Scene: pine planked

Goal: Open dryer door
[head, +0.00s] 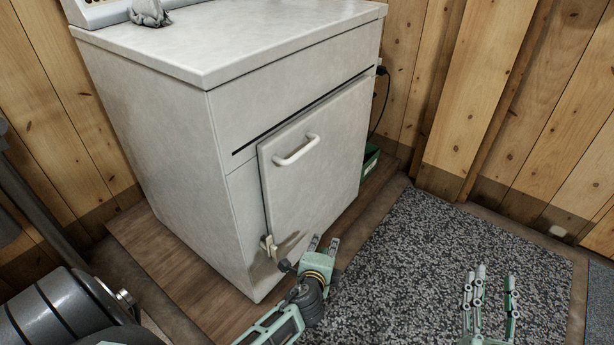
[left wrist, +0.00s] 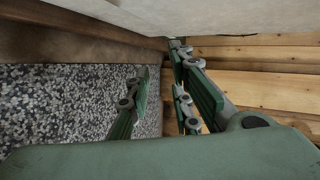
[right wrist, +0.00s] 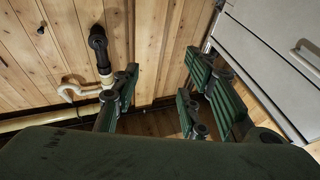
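The white dryer (head: 150,130) stands against the plank wall in the head view. Its front door (head: 322,185) stands slightly proud of the body along its left edge; I cannot tell how far ajar it is. A white bar handle (head: 297,150) sits near the door's top, and a metal fitting (head: 268,246) is at its lower left edge. My left gripper (head: 324,243) is open and empty, low in front of the door. In the left wrist view its fingers (left wrist: 160,62) are apart under a pale surface. My right gripper (head: 491,283) is open and empty above the rug, away from the dryer.
A grey speckled rug (head: 430,250) covers the floor at right. A green box (head: 370,160) and a black cord (head: 382,100) are beside the dryer. A grey cloth-like item (head: 150,12) lies on top. A pipe (right wrist: 98,45) runs along the wall in the right wrist view.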

